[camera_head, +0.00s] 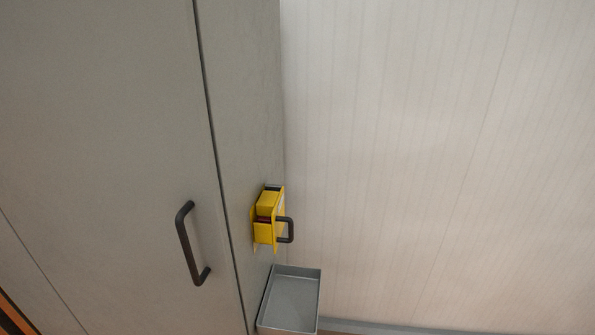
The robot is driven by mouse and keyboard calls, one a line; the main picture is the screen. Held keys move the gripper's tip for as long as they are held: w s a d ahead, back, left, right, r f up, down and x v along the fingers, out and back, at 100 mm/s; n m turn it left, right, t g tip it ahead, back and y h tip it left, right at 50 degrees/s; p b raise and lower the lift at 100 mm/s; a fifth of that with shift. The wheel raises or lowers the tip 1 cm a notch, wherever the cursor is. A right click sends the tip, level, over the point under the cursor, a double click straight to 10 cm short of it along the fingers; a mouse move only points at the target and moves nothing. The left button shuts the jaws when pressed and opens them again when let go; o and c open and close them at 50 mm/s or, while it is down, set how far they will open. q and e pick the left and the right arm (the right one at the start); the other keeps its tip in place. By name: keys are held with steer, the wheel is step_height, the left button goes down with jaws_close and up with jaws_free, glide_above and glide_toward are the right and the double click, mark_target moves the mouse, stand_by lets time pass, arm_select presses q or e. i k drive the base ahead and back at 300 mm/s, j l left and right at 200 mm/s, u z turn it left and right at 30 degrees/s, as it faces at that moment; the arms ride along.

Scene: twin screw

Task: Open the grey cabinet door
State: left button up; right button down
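The grey cabinet door (110,120) fills the left of the head view. It looks shut, with a thin dark seam along its right edge. A dark bar handle (187,243) stands upright near that edge. To the right of the seam is the cabinet's grey side panel (240,110). Neither of my grippers shows in this view, and nothing touches the handle.
A yellow box with a dark loop handle (266,218) is fixed on the side panel. Below it is a shallow grey open tray (292,298), which looks empty. A pale ribbed wall (440,150) fills the right. An orange strip (14,316) shows at lower left.

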mark_target(109, 181)
steer(key=k+u, duration=0.1)
steer(key=u, duration=1.05)
